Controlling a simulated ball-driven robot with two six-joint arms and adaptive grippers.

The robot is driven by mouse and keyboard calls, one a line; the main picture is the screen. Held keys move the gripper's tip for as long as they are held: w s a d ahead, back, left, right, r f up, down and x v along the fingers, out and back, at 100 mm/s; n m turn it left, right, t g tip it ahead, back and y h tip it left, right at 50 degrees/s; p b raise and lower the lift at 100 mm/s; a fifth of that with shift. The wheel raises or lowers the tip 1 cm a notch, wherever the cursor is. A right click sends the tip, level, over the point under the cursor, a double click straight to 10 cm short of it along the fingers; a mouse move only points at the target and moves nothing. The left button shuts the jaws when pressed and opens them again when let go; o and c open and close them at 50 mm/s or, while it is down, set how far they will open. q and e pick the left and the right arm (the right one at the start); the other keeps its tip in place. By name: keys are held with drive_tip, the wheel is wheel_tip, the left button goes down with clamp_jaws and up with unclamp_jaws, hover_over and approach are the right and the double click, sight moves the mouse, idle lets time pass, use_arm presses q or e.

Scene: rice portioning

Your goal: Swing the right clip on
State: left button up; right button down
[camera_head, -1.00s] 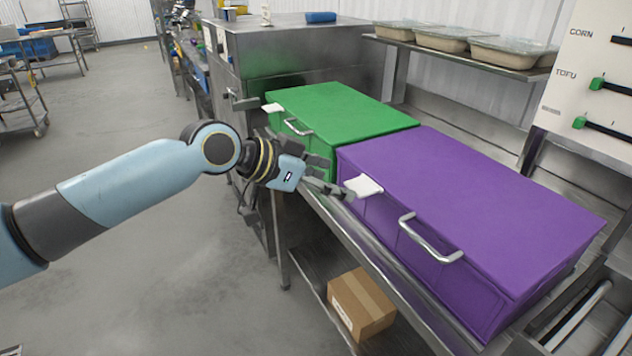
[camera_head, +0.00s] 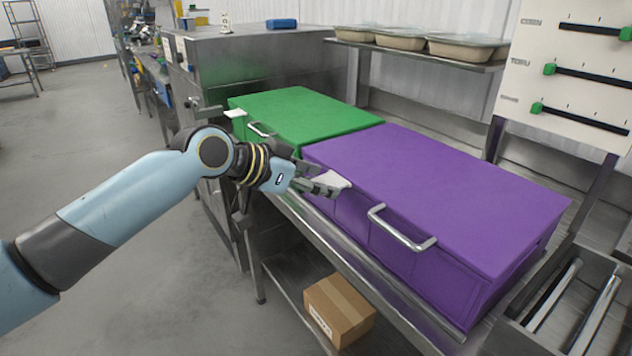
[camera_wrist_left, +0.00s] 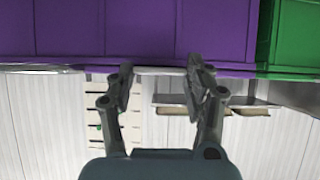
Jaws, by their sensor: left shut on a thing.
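The right clip (camera_head: 334,180) is a small white flap at the front left corner of the purple box (camera_head: 450,195). My left gripper (camera_head: 328,186) is at this clip, with its fingers shut on it and partly covering it. In the left wrist view, the fingers (camera_wrist_left: 160,70) stand either side of a thin pale strip against the purple box wall (camera_wrist_left: 150,30). Another white clip (camera_head: 235,113) sits at the corner of the green box (camera_head: 310,118). My right gripper is not in view.
A silver handle (camera_head: 400,230) sticks out from the purple box front, right of my gripper. A steel counter (camera_head: 325,240) carries both boxes. A cardboard box (camera_head: 340,308) lies on the shelf below. Lidded trays (camera_head: 400,40) stand on a back shelf. The floor at left is clear.

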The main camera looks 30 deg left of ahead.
sight(342, 193)
use_arm(q)
drive_tip(key=shift+w+d+f+b, duration=0.15)
drive_tip(key=shift+w+f+b, duration=0.2)
drive_tip(key=shift+f+b, duration=0.3)
drive_tip(key=shift+w+d+f+b, duration=0.15)
drive_tip(key=shift+w+f+b, duration=0.15)
drive_tip(key=shift+f+b, duration=0.35)
drive_tip(key=shift+w+d+f, duration=0.15)
drive_tip(key=shift+w+d, duration=0.05)
drive_tip(key=shift+w, duration=0.3)
drive_tip(key=shift+w+d+f, duration=0.15)
drive_tip(key=shift+w, duration=0.3)
drive_tip(key=shift+w+f+b, duration=0.1)
drive_tip(key=shift+b, duration=0.2)
